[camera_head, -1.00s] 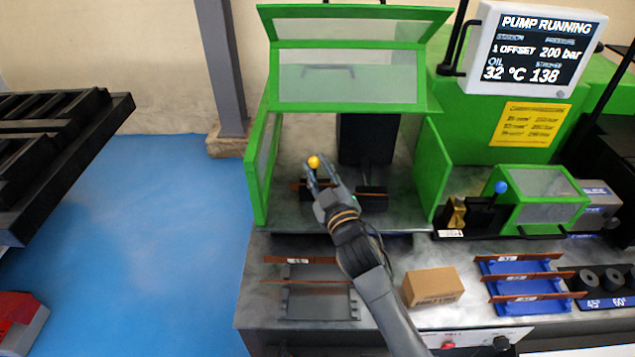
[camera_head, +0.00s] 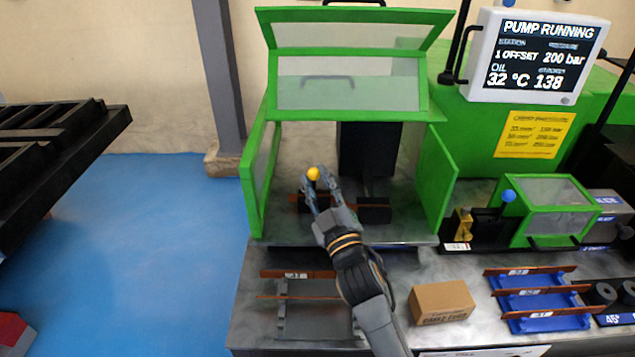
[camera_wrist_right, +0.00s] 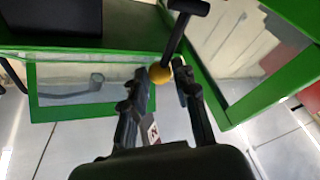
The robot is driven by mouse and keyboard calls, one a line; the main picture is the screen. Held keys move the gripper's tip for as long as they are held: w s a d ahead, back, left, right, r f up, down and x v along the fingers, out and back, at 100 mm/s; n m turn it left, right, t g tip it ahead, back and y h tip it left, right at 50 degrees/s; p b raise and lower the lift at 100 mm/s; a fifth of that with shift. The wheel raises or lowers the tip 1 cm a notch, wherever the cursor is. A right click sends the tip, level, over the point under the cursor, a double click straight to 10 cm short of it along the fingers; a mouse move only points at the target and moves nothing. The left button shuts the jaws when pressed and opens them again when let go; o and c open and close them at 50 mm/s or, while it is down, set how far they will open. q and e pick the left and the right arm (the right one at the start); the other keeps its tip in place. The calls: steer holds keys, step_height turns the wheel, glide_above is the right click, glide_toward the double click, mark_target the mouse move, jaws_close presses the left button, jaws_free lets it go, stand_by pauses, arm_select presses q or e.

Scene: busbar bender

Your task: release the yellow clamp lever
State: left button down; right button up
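The yellow ball knob (camera_head: 313,173) of the clamp lever stands inside the open green guard enclosure of the bender. My right gripper (camera_head: 317,185) reaches in from the front, with its fingertips at the knob. In the right wrist view the yellow knob (camera_wrist_right: 159,73) lies between the tips of the parted fingers (camera_wrist_right: 163,88). It is close to the left finger, with a small gap showing to the right one. A black stem with a crossbar (camera_wrist_right: 180,25) runs from beside the knob. The lever's lower part is hidden by my gripper in the head view. My left gripper is not in view.
Green side panels (camera_head: 435,188) flank my right arm, and the raised guard door (camera_head: 350,80) is above. A brown busbar (camera_head: 350,207) lies by dark blocks (camera_head: 374,211). A cardboard box (camera_head: 441,302), grey rack (camera_head: 320,320) and blue rack (camera_head: 545,324) stand in front.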

steer(key=shift+o, duration=1.2)
steer(key=shift+s+f, duration=0.15)
steer(key=v, duration=0.7)
steer(key=shift+d, duration=0.1)
